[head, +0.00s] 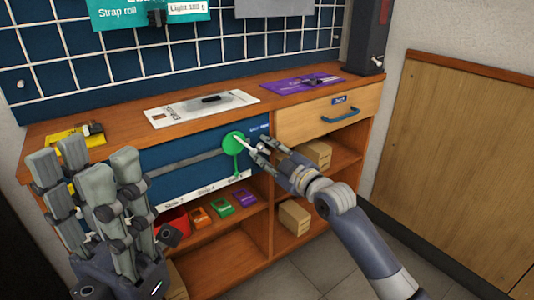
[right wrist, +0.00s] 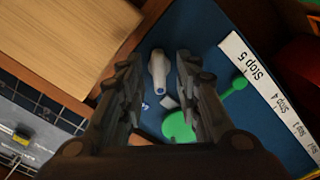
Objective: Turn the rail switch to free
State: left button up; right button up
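The switch sits at the right end of a grey rail (head: 185,163) on the blue panel. It has a green disc (head: 234,140), also in the right wrist view (right wrist: 180,127), with a green arm running down toward the stop-label strip (head: 205,191). A white lever (head: 243,143) sticks out beside the disc; it also shows in the right wrist view (right wrist: 158,74). My right gripper (head: 262,147) is open, its fingers on either side of the lever with visible gaps. My left gripper (head: 82,160) is open and empty at front left. Small lettering above the disc is unreadable.
The cabinet top holds a white card (head: 230,100), a purple sheet (head: 280,85) and a yellow item (head: 62,138). A drawer with a blue handle (head: 341,115) lies right of the panel. Shelves below hold boxes (head: 294,217) and coloured packs (head: 221,207).

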jog(key=shift+c, duration=0.6)
grip_shut()
